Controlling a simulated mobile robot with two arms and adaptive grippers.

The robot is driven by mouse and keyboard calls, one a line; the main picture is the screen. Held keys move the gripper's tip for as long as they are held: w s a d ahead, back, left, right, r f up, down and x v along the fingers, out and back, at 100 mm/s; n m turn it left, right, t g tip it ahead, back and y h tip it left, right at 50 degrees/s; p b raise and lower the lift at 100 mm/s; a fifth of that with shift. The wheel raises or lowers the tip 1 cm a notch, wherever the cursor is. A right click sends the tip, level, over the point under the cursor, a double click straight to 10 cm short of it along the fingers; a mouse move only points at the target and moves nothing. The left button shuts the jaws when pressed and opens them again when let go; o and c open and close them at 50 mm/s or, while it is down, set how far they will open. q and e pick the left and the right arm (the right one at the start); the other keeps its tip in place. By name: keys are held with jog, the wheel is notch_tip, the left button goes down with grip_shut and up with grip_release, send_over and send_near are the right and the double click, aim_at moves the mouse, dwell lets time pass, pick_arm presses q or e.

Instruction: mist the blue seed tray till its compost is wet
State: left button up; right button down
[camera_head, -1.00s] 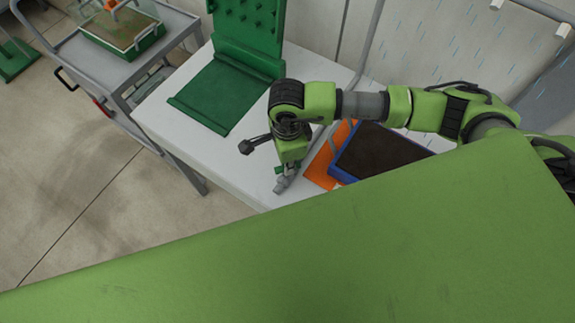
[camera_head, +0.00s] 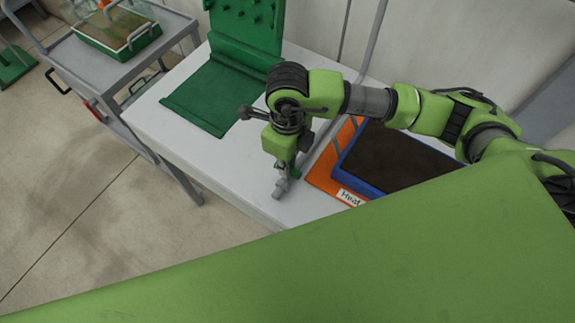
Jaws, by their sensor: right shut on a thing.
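The blue seed tray (camera_head: 372,187) lies right of centre on the white bench, filled with dark brown compost (camera_head: 395,156). Part of it is hidden behind my right arm and my green body. My right gripper (camera_head: 285,172) points down at a grey pipe fitting (camera_head: 281,188) at the bench's front edge, left of the tray. It is shut on a small green valve handle (camera_head: 295,173) there; the fingers are largely hidden. No spray streaks show over the tray. My left gripper is out of view.
An orange mat (camera_head: 322,180) with a white label lies under the tray. A grey pipe (camera_head: 373,40) rises behind my arm. A green stand (camera_head: 215,95) occupies the bench's left side. A grey trolley (camera_head: 100,75) carries a green tray (camera_head: 122,38).

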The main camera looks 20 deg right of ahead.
jog(key=shift+m, duration=0.4)
jog(key=c, duration=2)
grip_release()
jog(key=shift+c, duration=0.2)
jog(key=shift+r, duration=0.15)
notch_tip(320, 180, up, 12)
